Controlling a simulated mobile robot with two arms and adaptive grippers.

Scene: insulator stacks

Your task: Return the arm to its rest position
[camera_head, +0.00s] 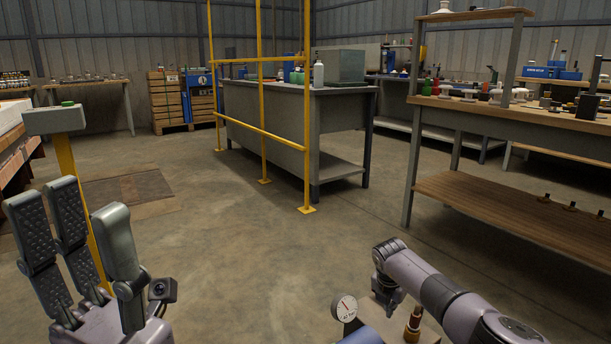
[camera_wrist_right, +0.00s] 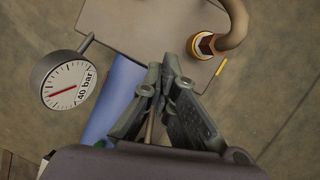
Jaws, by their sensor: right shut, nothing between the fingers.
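My right gripper (camera_wrist_right: 160,80) shows in the right wrist view with its fingers together and nothing between them. It is over a blue cylinder (camera_wrist_right: 108,110), beside a dial gauge (camera_wrist_right: 66,82) marked 40 bar. In the head view my right arm (camera_head: 435,290) reaches in from the lower right; its fingers are not clear there. My left gripper (camera_head: 75,205) is open and empty at the lower left, fingers pointing up. The gauge (camera_head: 345,307) and a brass fitting (camera_head: 413,322) show beside the right arm.
A wooden workbench (camera_head: 520,122) with a lower shelf stands at the right. A grey bench (camera_head: 265,105) stands behind a yellow rail (camera_head: 307,120) in the middle. A grey-topped yellow post (camera_head: 57,119) is close behind my left gripper. The floor (camera_head: 270,255) ahead is clear.

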